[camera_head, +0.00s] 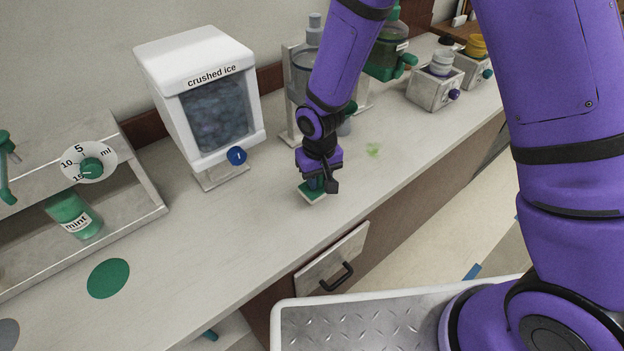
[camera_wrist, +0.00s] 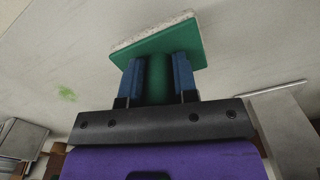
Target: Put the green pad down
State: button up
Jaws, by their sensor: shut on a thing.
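The green pad (camera_head: 313,194) is a small flat block with a green top and a pale, speckled underside. In the wrist view the green pad (camera_wrist: 165,45) has a green grip post between my two blue fingers. My gripper (camera_head: 322,183) is shut on that post, pointing down over the counter in front of the dispensers. The pad is at or just above the counter top; I cannot tell if it touches. My fingers hide part of the post.
A green smear (camera_head: 373,150) marks the counter (camera_head: 240,235) right of the pad. A crushed ice dispenser (camera_head: 203,95) stands left. A green disc (camera_head: 108,278) lies at the front left, near a mint bottle (camera_head: 74,215).

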aim_at(318, 187)
jog(key=shift+f, duration=1.55)
jog(key=shift+f, duration=0.1)
jog(key=o, duration=0.9)
